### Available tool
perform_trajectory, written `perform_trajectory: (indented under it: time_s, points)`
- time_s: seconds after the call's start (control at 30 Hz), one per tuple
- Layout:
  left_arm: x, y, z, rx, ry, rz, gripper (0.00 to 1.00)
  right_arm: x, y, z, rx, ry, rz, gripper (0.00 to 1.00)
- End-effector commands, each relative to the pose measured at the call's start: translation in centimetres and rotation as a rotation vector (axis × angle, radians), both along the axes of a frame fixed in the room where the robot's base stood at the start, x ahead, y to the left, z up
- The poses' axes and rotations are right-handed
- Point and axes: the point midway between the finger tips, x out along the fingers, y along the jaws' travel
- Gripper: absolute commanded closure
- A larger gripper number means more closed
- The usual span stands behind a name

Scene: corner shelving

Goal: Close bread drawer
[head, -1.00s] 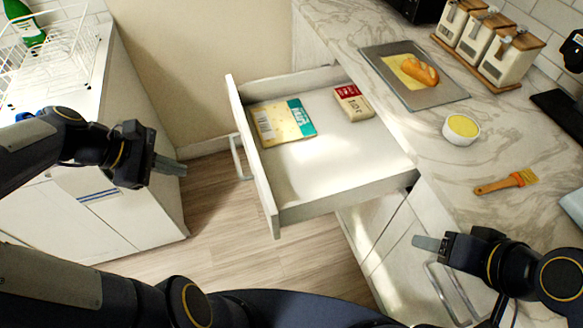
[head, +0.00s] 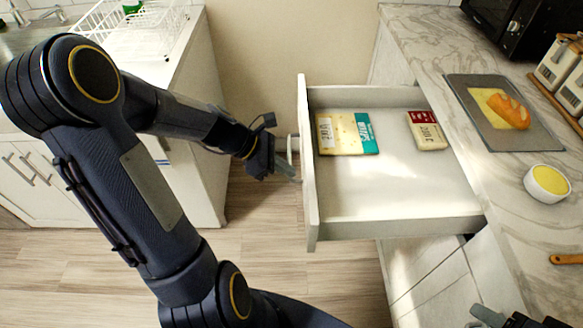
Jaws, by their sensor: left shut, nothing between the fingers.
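The drawer (head: 308,190) stands pulled out from under the marble counter on the right, its white front facing left. Inside lie a yellow and teal packet (head: 338,134) and a red and cream packet (head: 427,130). The drawer's handle (head: 291,150) is on its outer face, partly hidden by my gripper. My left gripper (head: 290,172) is shut and empty, right beside the handle and front panel; whether it touches them I cannot tell. My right gripper (head: 487,315) shows only in part at the bottom edge, below the counter side, and its opening cannot be made out.
The counter (head: 480,180) holds a tray (head: 480,125) with bread (head: 509,110), a yellow-filled bowl (head: 547,184), canisters (head: 556,65) and a brush handle (head: 566,259). A white cabinet (head: 190,170) with a dish rack (head: 135,35) stands left. Wooden floor lies open between.

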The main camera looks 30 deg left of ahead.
Motion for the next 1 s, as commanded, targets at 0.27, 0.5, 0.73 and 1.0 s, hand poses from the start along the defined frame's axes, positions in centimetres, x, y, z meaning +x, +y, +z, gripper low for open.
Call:
perform_trajectory:
  time_s: [0.27, 0.5, 0.73, 1.0]
  points:
    - [0.7, -1.2, 0.0, 0.000, 0.001, -0.001, 1.00, 0.0, 0.0, 0.1, 0.000, 0.000, 0.000, 0.45]
    - [0.7, -1.2, 0.0, 0.000, 0.001, -0.001, 1.00, 0.0, 0.0, 0.1, 0.000, 0.000, 0.000, 0.45]
    - [1.2, -2.1, 0.1, 0.000, 0.000, -0.004, 1.00, 0.0, 0.0, 0.3, 0.000, 0.000, 0.000, 0.45]
    - [3.6, -6.3, 0.2, -0.003, 0.000, -0.010, 1.00, 0.0, 0.0, 1.2, 0.000, 0.000, 0.000, 0.45]
